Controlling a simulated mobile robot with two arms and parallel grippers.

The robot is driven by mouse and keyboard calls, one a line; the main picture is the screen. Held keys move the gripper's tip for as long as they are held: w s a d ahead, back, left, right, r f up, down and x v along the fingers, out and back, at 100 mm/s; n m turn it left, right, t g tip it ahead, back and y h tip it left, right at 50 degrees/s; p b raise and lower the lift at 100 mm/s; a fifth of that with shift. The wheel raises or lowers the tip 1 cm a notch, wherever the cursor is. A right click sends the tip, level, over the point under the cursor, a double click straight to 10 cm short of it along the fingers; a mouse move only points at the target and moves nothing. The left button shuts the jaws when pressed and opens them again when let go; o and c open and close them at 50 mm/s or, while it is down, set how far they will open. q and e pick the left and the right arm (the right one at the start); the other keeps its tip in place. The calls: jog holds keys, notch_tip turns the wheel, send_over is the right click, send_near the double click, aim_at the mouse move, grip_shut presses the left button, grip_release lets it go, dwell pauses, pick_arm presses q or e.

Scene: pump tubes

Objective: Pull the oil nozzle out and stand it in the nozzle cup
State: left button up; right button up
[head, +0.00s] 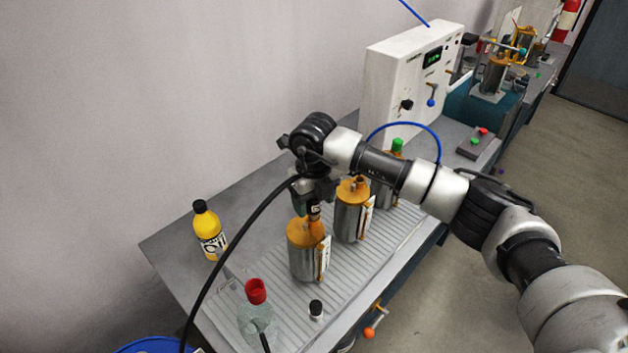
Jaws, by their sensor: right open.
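My right gripper (314,208) points down just above the front metal canister with an orange top (306,262). Its jaws are open, and the arm and wrist hide part of what is around them. A small dark and orange piece shows between the jaws and the canister top; I cannot tell whether it is the oil nozzle. A black hose (222,262) curves from beside the wrist down to the bottom left. I cannot make out which thing is the nozzle cup. My left gripper is not in view.
A second canister (351,218) stands close behind, with another partly hidden by my arm. A white control box (405,80) stands at the back.

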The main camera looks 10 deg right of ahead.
jog(key=shift+f, duration=0.45)
jog(key=shift+c, duration=0.2)
grip_shut()
jog(key=shift+r+p, duration=0.35)
jog(key=shift+r, duration=0.45)
dwell(0.6)
jog(key=shift+r+p, duration=0.85)
jog(key=shift+r, duration=1)
